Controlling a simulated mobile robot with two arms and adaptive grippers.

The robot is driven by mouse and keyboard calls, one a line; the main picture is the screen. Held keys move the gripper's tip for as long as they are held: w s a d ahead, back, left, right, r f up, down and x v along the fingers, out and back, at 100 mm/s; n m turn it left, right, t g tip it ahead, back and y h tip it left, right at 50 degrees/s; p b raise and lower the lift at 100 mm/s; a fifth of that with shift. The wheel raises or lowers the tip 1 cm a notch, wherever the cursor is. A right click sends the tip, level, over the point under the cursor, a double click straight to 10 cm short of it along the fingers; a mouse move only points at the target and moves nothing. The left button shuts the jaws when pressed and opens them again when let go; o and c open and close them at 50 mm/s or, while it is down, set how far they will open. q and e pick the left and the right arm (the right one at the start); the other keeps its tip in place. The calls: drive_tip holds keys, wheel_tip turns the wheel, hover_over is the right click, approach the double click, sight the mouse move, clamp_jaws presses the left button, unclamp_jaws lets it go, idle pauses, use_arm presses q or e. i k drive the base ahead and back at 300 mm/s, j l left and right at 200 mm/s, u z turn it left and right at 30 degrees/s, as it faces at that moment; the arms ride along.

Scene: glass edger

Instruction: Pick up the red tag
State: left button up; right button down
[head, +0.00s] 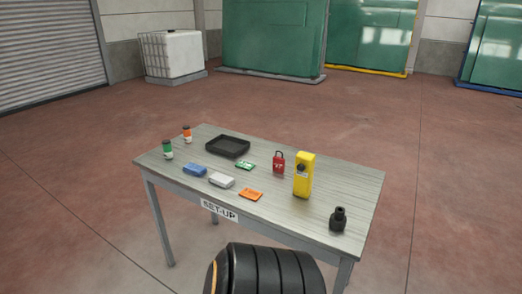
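A small red tag-like piece (278,163) with white marking and a dark loop at its top, much like a padlock, stands on the grey table (330,174). It is just left of a tall yellow device (303,175) and apart from it. A flat orange-red card (250,194) lies near the front edge of the table. I cannot tell for certain which of the two is the red tag. Neither of my grippers is in view.
A black tray (228,146), a green card (245,165), a blue block (195,170), a grey-white block (221,180), a green-capped bottle (167,150), an orange-capped bottle (187,134) and a black fitting (338,219) share the table. Open floor surrounds it.

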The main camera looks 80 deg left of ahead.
sight(278, 163)
drive_tip(key=u, duration=2.6)
